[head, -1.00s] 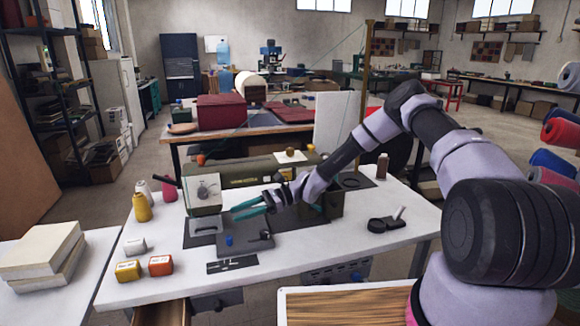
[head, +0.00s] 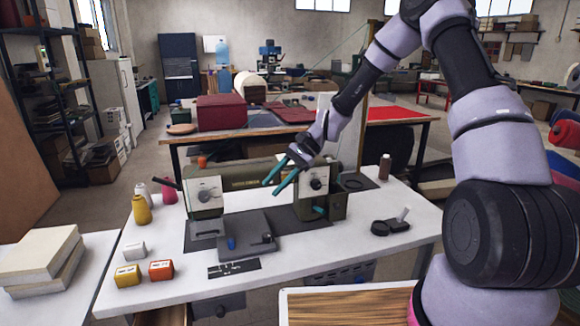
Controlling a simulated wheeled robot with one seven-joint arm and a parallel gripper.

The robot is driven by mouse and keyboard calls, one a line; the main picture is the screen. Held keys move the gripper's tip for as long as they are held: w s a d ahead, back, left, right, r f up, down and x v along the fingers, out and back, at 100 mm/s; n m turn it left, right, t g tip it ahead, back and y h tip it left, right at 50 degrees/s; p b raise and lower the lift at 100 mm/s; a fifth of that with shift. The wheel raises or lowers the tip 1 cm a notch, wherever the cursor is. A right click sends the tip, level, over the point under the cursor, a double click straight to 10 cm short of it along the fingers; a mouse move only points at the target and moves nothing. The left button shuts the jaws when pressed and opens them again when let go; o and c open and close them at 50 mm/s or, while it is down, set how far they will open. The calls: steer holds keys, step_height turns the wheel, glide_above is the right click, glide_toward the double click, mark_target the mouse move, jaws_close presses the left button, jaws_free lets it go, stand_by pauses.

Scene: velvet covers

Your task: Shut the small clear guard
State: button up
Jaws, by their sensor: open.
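My gripper (head: 270,190) has teal fingers, which are apart and empty. It hangs in front of the machine's long body, to the right of the pale head, and covers part of the body.
Thread spools (head: 141,208) and small boxes (head: 161,270) stand at the left of the white table (head: 330,252). A black round item (head: 389,227) and a brown bottle (head: 384,167) are at the right. The table's front right is clear.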

steer(key=d+r+n+t+h, duration=0.1)
steer(key=d+r, duration=0.3)
steer(key=r, duration=0.1)
steer(key=shift+d+h, duration=0.15)
steer(key=shift+h, duration=0.25)
